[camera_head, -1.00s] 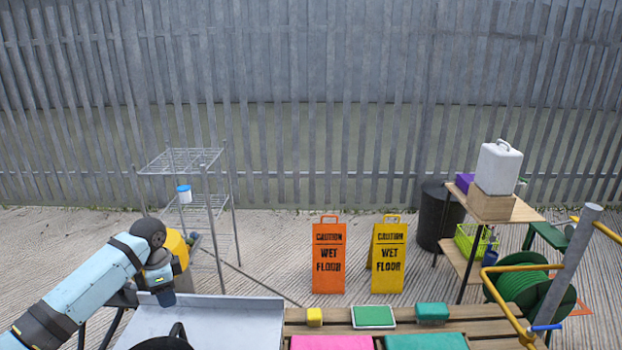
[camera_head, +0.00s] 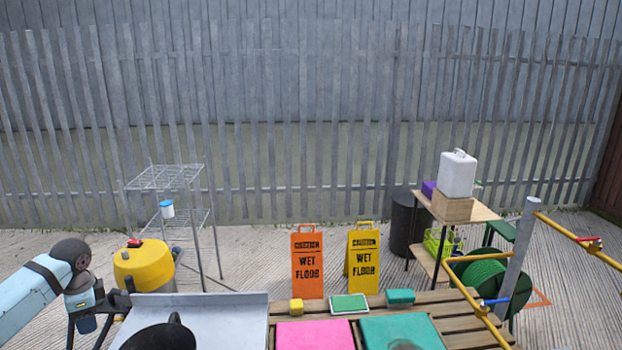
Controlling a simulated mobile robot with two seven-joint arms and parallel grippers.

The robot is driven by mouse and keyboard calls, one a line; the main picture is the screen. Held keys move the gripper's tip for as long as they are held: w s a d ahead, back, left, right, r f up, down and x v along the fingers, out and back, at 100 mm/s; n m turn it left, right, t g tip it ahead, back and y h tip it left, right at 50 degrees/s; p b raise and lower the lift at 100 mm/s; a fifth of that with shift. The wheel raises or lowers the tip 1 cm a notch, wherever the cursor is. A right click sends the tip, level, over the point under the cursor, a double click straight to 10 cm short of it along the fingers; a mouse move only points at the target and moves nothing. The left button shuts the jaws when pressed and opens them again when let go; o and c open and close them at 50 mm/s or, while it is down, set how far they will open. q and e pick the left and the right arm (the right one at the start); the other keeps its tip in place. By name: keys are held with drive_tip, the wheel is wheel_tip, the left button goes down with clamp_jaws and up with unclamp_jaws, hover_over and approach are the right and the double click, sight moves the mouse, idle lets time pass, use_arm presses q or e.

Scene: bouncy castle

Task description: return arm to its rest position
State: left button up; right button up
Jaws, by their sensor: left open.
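My left arm (camera_head: 30,300) comes in from the left edge, light blue with a dark joint. Its wrist bends down, and my left gripper (camera_head: 87,323) hangs below it, left of the grey metal tray top (camera_head: 235,312). The gripper is small and dark in this view; it is open and nothing shows in it. My right gripper is not in view.
A yellow drum-shaped machine (camera_head: 146,268) stands just right of the wrist, before a wire shelf (camera_head: 165,178). A black rounded item (camera_head: 160,338) is at the tray's front. A slatted wooden table (camera_head: 440,312) holds colored cleaning things. Two wet-floor signs (camera_head: 307,265) stand behind it.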

use_arm(q)
drive_tip(key=s+a+r+y, duration=0.1)
drive_tip(key=a+r, duration=0.1)
drive_tip(key=a, duration=0.5)
drive_tip(key=s+d+f+t+y, duration=0.1)
drive_tip(key=s+d+f+t, duration=0.15)
drive_tip(key=f, duration=0.45)
drive_tip(key=s+d+f+t, duration=0.1)
drive_tip(key=s+f, duration=0.3)
drive_tip(key=f, duration=0.3)
drive_tip(key=s+d+f+m+t+h, duration=0.1)
drive_tip(key=s+d+f+t+h, duration=0.2)
drive_tip(key=s+d+f, duration=0.55)
drive_tip(key=s+d+f+m+t+h, duration=0.1)
drive_tip(key=s+d+t+h, duration=0.3)
drive_tip(key=s, duration=0.9)
drive_tip(key=d+f+n, duration=0.1)
drive_tip(key=d+n, duration=0.8)
drive_tip(key=d, duration=1.5)
drive_tip(key=shift+t+y, duration=0.25)
drive_tip(key=shift+y, duration=0.05)
drive_tip(key=r+p, duration=0.5)
drive_tip(key=shift+s+a, duration=0.25)
drive_tip(key=shift+a, duration=0.05)
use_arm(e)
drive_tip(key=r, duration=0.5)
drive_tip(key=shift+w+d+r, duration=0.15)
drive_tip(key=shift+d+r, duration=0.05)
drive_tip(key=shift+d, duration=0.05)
